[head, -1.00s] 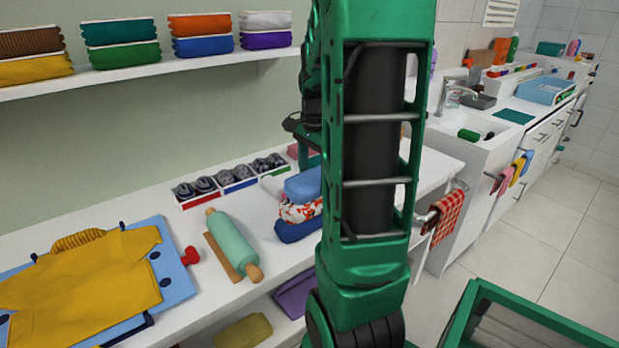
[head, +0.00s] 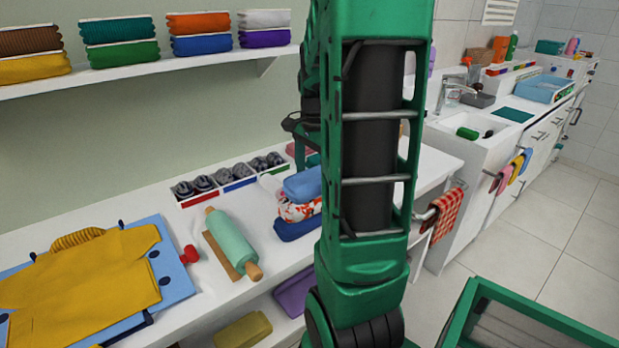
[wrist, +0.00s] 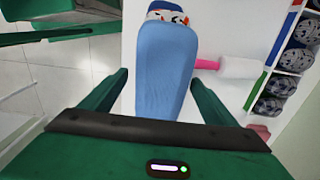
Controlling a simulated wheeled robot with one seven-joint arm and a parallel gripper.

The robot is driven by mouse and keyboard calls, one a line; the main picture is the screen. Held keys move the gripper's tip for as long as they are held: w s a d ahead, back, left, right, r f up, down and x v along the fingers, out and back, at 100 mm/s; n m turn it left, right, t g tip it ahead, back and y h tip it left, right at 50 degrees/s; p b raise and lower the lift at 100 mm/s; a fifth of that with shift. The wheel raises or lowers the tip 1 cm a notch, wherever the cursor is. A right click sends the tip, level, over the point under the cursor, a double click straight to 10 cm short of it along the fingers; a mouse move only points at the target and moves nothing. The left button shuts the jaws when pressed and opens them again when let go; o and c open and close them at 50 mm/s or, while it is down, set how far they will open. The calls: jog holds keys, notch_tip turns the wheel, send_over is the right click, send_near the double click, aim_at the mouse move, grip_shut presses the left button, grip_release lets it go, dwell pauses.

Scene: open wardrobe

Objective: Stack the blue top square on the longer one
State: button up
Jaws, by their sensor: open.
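A light blue folded top (head: 303,184) lies uppermost on a small stack on the white counter. Below it are a red-and-white patterned folded piece (head: 299,208) and a darker blue folded piece (head: 296,228). My arm hides the stack's right side in the head view. In the wrist view the light blue top (wrist: 167,62) fills the middle, with the patterned piece (wrist: 168,14) showing past its far end. My gripper (wrist: 160,80) is open, one finger on each side of the light blue top's near part. I cannot tell whether the fingers touch it. Which piece is longer is unclear.
A rolling pin (head: 232,243) lies left of the stack. Further left, a yellow garment (head: 85,278) lies on a blue board (head: 174,277). Divided bins (head: 228,180) stand behind. A shelf (head: 190,64) with folded cloths hangs above. A sink (head: 470,133) is at the right.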

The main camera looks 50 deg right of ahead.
aim_at(314, 175)
jog(key=shift+r, duration=4.5)
jog(key=s+a+f+n, duration=0.3)
jog(key=s+a+n, duration=0.4)
jog(key=a, duration=0.1)
jog(key=s+a+f+n, duration=0.4)
jog(key=s+a+n, duration=0.2)
jog(key=a, duration=0.3)
jog(key=shift+s+f+n, duration=0.3)
jog(key=shift+s+n, duration=0.05)
jog(key=shift+n, duration=0.35)
